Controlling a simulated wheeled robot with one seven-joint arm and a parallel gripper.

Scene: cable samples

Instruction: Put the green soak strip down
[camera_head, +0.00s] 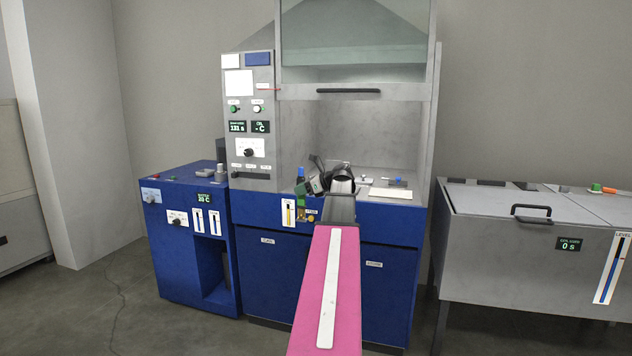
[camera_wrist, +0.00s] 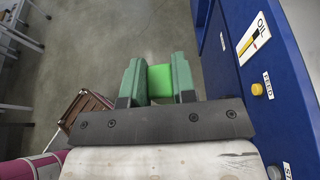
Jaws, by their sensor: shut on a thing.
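The green soak strip (camera_wrist: 160,82) is bright green and sits between the two grey-green fingers of my gripper (camera_wrist: 156,70) in the wrist view. My gripper is shut on it, with the floor below and the blue cabinet front close on the right. In the head view my gripper (camera_head: 316,186) is in front of the blue cabinet under the hood, partly hidden by my own wrist. A small green patch by the fingers there may be the strip. The strip's full length cannot be told.
The hood's worktop (camera_head: 392,194) holds a pale sheet and small items at the right. An oil gauge (camera_wrist: 254,38) and a yellow feed button (camera_wrist: 257,89) are on the cabinet front. A blue cabinet (camera_head: 186,262) stands left, and a grey lidded tank (camera_head: 530,250) right.

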